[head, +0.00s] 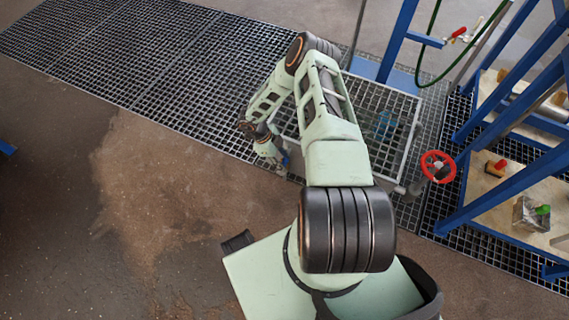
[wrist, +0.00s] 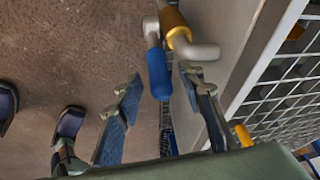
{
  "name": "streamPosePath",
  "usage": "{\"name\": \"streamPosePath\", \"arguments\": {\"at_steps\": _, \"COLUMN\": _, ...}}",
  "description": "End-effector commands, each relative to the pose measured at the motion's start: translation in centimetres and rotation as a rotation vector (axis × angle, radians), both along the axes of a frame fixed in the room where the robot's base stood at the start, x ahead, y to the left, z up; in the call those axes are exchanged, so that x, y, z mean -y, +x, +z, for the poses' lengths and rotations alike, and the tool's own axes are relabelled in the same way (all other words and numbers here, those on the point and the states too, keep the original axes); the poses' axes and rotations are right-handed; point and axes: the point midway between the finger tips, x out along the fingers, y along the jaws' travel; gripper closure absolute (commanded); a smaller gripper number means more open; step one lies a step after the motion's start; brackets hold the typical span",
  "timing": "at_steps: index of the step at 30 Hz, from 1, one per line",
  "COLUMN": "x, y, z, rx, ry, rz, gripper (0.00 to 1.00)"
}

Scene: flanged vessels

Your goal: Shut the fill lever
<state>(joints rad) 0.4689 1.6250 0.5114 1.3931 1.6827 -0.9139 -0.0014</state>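In the wrist view a lever with a blue grip (wrist: 158,75) hangs from a grey fitting beside a brass-coloured valve body (wrist: 175,22). A grey pipe elbow (wrist: 198,50) comes out below the brass part. My gripper (wrist: 161,83) is open, with one blue-padded finger on each side of the blue grip's lower end; I cannot tell whether either finger touches it. In the head view my gripper (head: 280,165) is low at the grating's edge, and my arm hides most of this valve. I see no label that names the fill lever.
A framed grid-topped tank (head: 395,110) stands beside my gripper; its pale wall (wrist: 235,50) is close on the right in the wrist view. A red handwheel (head: 438,166), a red-handled valve (head: 460,33) and blue frames (head: 515,95) are at right. Brown floor (head: 150,180) is clear at left.

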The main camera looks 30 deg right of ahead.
Motion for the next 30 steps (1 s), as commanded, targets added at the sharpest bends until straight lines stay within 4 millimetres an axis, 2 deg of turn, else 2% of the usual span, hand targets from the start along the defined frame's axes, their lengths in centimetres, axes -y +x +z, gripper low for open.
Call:
{"name": "streamPosePath", "arguments": {"at_steps": 4, "x": 0.37, "y": -0.19, "z": -1.06, "rx": 0.001, "ry": 0.001, "rz": 0.000, "gripper": 0.64}}
{"name": "streamPosePath", "arguments": {"at_steps": 13, "x": 0.44, "y": -0.21, "z": -1.13, "rx": 0.001, "ry": 0.000, "rz": 0.000, "gripper": 0.64}}
{"name": "streamPosePath", "arguments": {"at_steps": 23, "x": 0.43, "y": -0.19, "z": -1.12, "rx": 0.001, "ry": 0.000, "rz": 0.000, "gripper": 1.00}}
{"name": "streamPosePath", "arguments": {"at_steps": 30, "x": 0.43, "y": -0.16, "z": -1.10, "rx": 0.002, "ry": 0.000, "rz": 0.001, "gripper": 1.00}}
